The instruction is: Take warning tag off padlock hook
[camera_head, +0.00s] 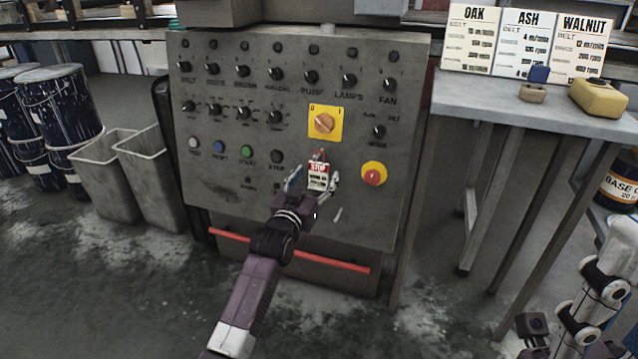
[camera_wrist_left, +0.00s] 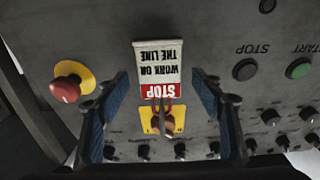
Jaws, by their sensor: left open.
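The warning tag (camera_head: 318,177), white with a red STOP band, hangs on the front of the grey control panel, below the yellow plate with the orange rotary switch (camera_head: 323,123). A small red piece, perhaps the padlock hook (camera_head: 319,155), shows just above it. In the left wrist view the tag (camera_wrist_left: 159,66) appears upside down, with thin reddish strands by its STOP band. My left gripper (camera_head: 314,182) is open around the tag. Its blue-padded fingers stand on either side, apart from the tag in the wrist view (camera_wrist_left: 160,84). The right gripper's fingers are not visible.
The panel (camera_head: 225,180) carries several knobs and buttons. A red emergency button (camera_head: 374,174) sits right of the tag. A red bar (camera_head: 290,250) runs below the panel. A metal table (camera_head: 530,108) stands right, grey bins (camera_head: 110,178) left. My right arm shows lower right.

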